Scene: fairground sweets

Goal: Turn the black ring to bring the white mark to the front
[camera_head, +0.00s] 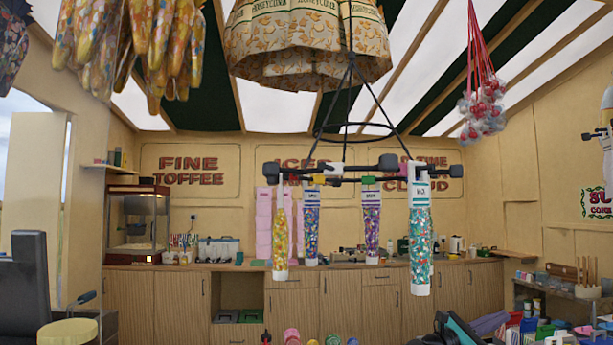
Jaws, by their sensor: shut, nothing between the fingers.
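The black ring (362,168) hangs in the middle of the view, seen nearly edge-on, below a black frame of rods. It has black knobs sticking out, the one right of centre (388,162) looking nearest. A white mark (330,168) shows on the ring left of centre, with small yellow and green pieces lower down. Clear tubes of coloured sweets hang from the ring: a yellow mixed one at left (280,240), a large turquoise one at right (420,245), and smaller ones between. My gripper is not seen in this view.
A patterned canopy (305,45) hangs above the ring. Yellow bags (130,45) hang at upper left, red-stringed bags (483,110) at upper right. A wooden counter (180,300) runs along the back. A black-and-white object (597,134) is cut off at the right edge.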

